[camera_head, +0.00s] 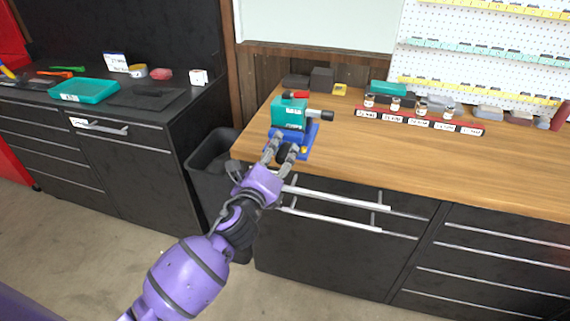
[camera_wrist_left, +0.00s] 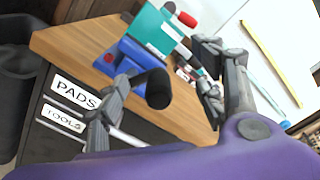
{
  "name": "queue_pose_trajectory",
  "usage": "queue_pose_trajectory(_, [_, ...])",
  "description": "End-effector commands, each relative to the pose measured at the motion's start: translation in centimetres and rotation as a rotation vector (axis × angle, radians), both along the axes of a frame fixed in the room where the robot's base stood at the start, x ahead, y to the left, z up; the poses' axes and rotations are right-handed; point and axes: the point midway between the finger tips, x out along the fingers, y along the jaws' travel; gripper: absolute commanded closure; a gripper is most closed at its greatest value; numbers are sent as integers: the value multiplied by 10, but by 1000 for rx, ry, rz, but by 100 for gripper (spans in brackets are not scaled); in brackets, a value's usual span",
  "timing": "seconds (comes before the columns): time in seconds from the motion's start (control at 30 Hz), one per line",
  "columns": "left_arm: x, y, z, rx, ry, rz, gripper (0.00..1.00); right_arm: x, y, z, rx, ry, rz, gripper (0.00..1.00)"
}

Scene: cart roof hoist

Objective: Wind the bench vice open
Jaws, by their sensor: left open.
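The bench vice (camera_head: 304,138) has a blue base and stands at the left front corner of the wooden bench. A teal block (camera_head: 289,113) with a white label, a red part on top and a black and grey end at its right sits above the blue base. In the left wrist view the vice (camera_wrist_left: 127,62) shows a thick black round handle (camera_wrist_left: 152,88) at its front. My left gripper (camera_head: 284,146) is open at the front of the vice. Its fingers lie on either side of the black handle, which looks nearer the left finger; contact is unclear. My right gripper is out of view.
A red rack (camera_head: 420,121) with several small jars stands at the back of the bench (camera_head: 390,165). Dark boxes (camera_head: 321,79) stand behind the vice. Drawers with bar handles (camera_head: 330,196) lie below the bench edge. A black bin (camera_head: 210,160) stands left of the bench.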

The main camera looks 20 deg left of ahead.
Motion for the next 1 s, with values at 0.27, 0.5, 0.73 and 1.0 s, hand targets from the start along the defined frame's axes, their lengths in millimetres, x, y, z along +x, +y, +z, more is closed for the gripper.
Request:
queue_pose_trajectory(0.27, [-29, 1, 0, 0, 1, 0, 38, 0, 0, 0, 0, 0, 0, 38])
queue_pose_trajectory(0.5, [-51, 2, -1, 0, 1, 0, 38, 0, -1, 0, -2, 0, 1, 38])
queue_pose_trajectory(0.73, [-58, 2, 0, 0, 0, 0, 38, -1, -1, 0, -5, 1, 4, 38])
queue_pose_trajectory(1.0, [-57, 2, 0, 0, 0, 0, 38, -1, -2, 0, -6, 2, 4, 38])
